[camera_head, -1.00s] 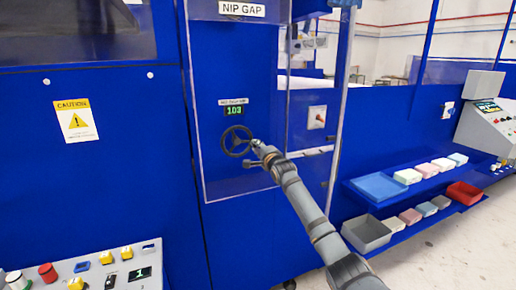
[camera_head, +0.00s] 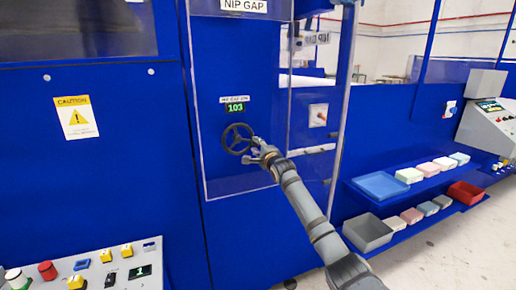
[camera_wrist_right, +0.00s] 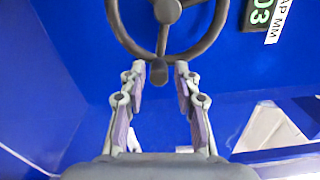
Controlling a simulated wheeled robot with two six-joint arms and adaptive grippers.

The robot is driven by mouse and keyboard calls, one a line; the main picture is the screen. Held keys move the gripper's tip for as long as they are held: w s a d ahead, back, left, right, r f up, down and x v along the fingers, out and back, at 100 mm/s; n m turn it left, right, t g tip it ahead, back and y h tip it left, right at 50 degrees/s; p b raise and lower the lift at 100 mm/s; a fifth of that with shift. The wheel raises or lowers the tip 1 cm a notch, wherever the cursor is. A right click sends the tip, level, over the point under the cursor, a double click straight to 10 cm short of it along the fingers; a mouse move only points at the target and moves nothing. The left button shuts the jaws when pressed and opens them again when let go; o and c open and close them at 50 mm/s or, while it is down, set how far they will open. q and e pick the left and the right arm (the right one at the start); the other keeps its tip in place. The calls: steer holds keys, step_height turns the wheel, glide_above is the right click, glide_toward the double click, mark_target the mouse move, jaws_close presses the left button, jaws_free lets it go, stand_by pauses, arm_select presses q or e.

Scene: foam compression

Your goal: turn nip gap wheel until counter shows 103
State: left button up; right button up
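The nip gap wheel (camera_head: 237,139) is a dark spoked handwheel on the blue machine front, below a small counter (camera_head: 236,108) with green digits that read 103. The wheel also shows at the top of the right wrist view (camera_wrist_right: 163,45), with its short knob (camera_wrist_right: 158,73) near the rim. My right gripper (camera_head: 259,146) is just right of the wheel. In the right wrist view its fingers (camera_wrist_right: 160,76) are spread, one on each side of the knob, with visible gaps to it. My left gripper is not in view.
A clear panel (camera_head: 197,110) edges the nip gap bay around the wheel. A button panel (camera_head: 105,270) is at the lower left. Blue shelves (camera_head: 385,208) with trays and foam blocks stand at the right, beside open floor.

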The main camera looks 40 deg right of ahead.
steer(key=shift+o, duration=0.5)
steer(key=shift+w+f, duration=0.1)
steer(key=shift+s, duration=0.5)
steer(key=v, duration=0.6)
steer(key=shift+s+a, duration=0.25)
steer(key=shift+a, duration=0.05)
